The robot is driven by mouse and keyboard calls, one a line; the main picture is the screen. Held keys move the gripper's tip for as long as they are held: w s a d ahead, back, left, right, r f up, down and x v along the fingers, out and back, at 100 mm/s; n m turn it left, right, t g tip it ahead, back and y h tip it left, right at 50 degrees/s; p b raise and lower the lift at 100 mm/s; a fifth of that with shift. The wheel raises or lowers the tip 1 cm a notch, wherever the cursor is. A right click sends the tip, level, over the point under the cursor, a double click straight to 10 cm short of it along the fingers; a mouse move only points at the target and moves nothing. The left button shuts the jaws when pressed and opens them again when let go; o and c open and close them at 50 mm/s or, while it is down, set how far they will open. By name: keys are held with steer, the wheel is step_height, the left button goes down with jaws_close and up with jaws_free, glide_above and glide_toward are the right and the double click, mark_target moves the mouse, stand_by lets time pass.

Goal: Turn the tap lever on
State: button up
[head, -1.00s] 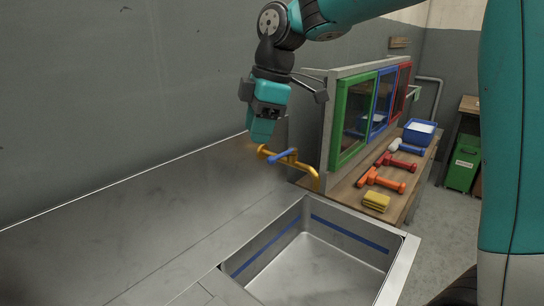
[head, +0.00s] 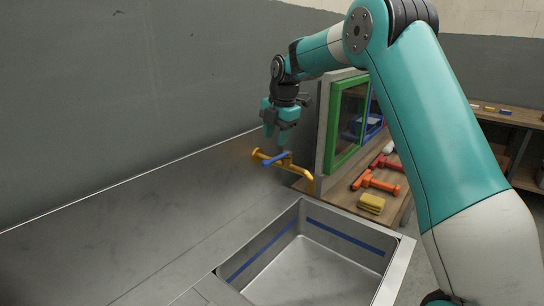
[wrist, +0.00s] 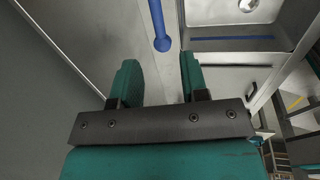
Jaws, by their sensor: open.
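The tap is a yellow pipe (head: 297,171) behind the sink, with a blue lever (head: 275,159) on it. The blue lever (wrist: 158,22) also shows in the wrist view, its round end at the upper middle, between and beyond my fingers. My gripper (head: 276,141) is open and empty, fingers pointing down, just above the blue lever in the head view. In the wrist view my gripper (wrist: 158,82) shows two teal fingers apart, with nothing between their pads. I cannot tell from the head view whether a finger touches the lever.
The steel sink basin (head: 312,209) with a blue line inside lies in front of the tap. A green-framed panel (head: 348,128) stands right of the tap. A wooden bench beside it holds a yellow cloth (head: 371,203) and an orange-red tool (head: 376,183). The left counter is clear.

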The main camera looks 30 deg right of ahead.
mark_target(272, 159)
steer(key=f, duration=0.2)
steer(key=w+f+p, duration=0.1)
steer(key=f, duration=0.4)
steer(key=shift+w+a+f, duration=0.2)
steer(key=shift+a+f, duration=0.05)
jaws_close()
